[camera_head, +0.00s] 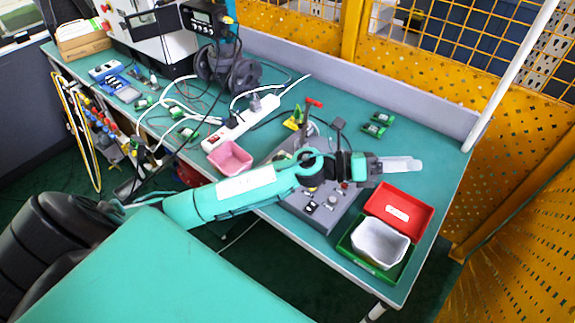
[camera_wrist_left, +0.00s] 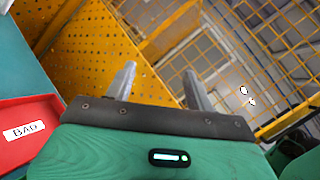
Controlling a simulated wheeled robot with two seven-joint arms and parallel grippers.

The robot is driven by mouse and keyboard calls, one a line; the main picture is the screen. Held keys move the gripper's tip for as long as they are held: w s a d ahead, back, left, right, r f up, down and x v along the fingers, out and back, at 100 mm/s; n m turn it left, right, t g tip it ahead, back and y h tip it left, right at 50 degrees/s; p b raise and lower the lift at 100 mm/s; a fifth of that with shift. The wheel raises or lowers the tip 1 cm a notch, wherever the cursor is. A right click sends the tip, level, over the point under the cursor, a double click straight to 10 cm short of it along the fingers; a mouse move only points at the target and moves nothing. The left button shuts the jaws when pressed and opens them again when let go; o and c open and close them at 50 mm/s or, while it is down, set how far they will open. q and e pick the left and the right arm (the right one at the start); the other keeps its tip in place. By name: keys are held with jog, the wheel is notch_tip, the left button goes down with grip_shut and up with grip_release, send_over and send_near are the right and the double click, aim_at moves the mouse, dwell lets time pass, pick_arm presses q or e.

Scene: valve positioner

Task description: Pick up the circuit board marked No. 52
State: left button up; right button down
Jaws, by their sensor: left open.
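Two small green circuit boards (camera_head: 375,125) lie on the teal table towards the back right in the head view. Their markings are too small to read, so I cannot tell which is No. 52. My left gripper (camera_head: 418,165) is over the right part of the table, in front of the boards and apart from them. In the left wrist view its two grey fingers (camera_wrist_left: 160,88) stand apart with nothing between them. More small green boards (camera_head: 143,103) lie among cables on the left part of the table. My right gripper is not in view.
A red tray (camera_head: 412,202), labelled BAD in the wrist view (camera_wrist_left: 22,128), and a green tray (camera_head: 350,244) holding a white container (camera_head: 380,246) stand at the table's right front. A grey control box (camera_head: 318,212) is under my left arm. A pink bin (camera_head: 230,158) and power strip (camera_head: 247,122) lie left.

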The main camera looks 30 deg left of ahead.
pick_arm(q)
jog(key=w+a+f+m+g+y, duration=0.2)
jog(key=a+f+m+g+y, duration=0.7)
jog(key=m, duration=0.4)
jog(key=w+a+r+m+y, duration=0.15)
jog(key=a+y, duration=0.75)
jog(key=a, duration=1.3)
jog(key=f, duration=0.2)
jog(key=f+p, duration=0.1)
jog(key=f, duration=0.2)
jog(key=f+p, duration=0.1)
jog(key=f, duration=0.2)
jog(key=shift+w+f, duration=0.1)
jog(key=shift+w, duration=0.15)
jog(key=f, duration=0.1)
jog(key=f+p, duration=0.1)
jog(key=f, duration=0.1)
jog(key=f+p, duration=0.1)
jog(key=f, duration=0.1)
jog(key=shift+s+d+f, duration=0.1)
jog(key=shift+s+d, duration=0.1)
jog(key=shift+d, duration=0.1)
jog(key=shift+f, duration=0.35)
jog(key=c, duration=0.6)
jog(key=shift+r, duration=0.1)
